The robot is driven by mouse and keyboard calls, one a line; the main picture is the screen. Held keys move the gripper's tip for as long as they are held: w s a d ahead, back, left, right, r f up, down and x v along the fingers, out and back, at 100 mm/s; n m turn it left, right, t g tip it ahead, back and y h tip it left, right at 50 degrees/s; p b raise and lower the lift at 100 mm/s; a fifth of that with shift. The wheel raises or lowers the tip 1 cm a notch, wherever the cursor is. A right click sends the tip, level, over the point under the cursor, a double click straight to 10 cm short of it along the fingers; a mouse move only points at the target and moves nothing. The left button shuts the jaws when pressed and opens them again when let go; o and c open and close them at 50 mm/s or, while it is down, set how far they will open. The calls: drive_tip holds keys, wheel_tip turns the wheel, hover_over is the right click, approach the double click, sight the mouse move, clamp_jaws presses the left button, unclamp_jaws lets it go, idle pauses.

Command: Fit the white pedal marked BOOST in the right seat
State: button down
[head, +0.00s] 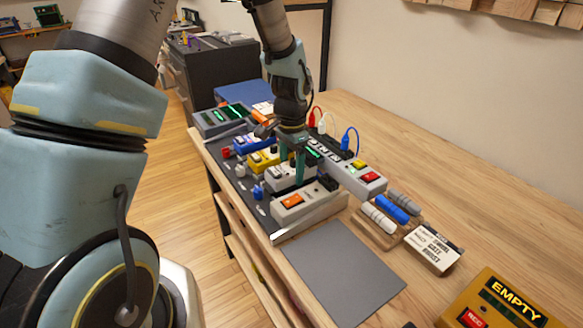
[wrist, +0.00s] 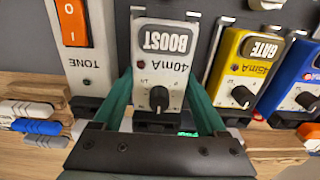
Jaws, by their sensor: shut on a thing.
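The white BOOST pedal (wrist: 160,60) is between the two green fingers of my gripper (wrist: 160,92), which is shut on its sides. Its label reads BOOST and 40mA, with a black knob below. In the head view, my gripper (head: 292,160) points down at the pedalboard (head: 252,196), with the white pedal (head: 283,178) between its fingers. The pedal is in line between the TONE unit (wrist: 82,45) with its orange switch and the yellow GATE pedal (wrist: 243,68). Whether its underside touches the board is hidden.
A blue pedal (wrist: 297,80) stands beyond GATE.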

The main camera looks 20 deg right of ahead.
drive_tip(key=shift+f+b, duration=0.3)
drive_tip(key=shift+f, duration=0.35)
idle(0.8)
drive_tip(key=shift+s+a+f, duration=0.15)
drive_tip(key=shift+a+f, duration=0.05)
drive_tip(key=shift+f, duration=0.3)
idle(0.6)
unclamp_jaws()
drive_tip(key=shift+s+f, duration=0.1)
drive_tip(key=shift+c, duration=0.7)
drive_tip(key=shift+d+r+p, duration=0.15)
drive_tip(key=shift+r+p, duration=0.35)
drive_tip(key=shift+r, duration=0.4)
drive_tip(key=shift+w+r+p, duration=0.15)
drive_tip(key=shift+r+p, duration=0.95)
drive_tip(key=shift+r, duration=0.35)
drive_tip(key=shift+w+r+p, duration=0.1)
drive_tip(key=shift+r+p, duration=0.95)
drive_tip(key=shift+r, duration=0.4)
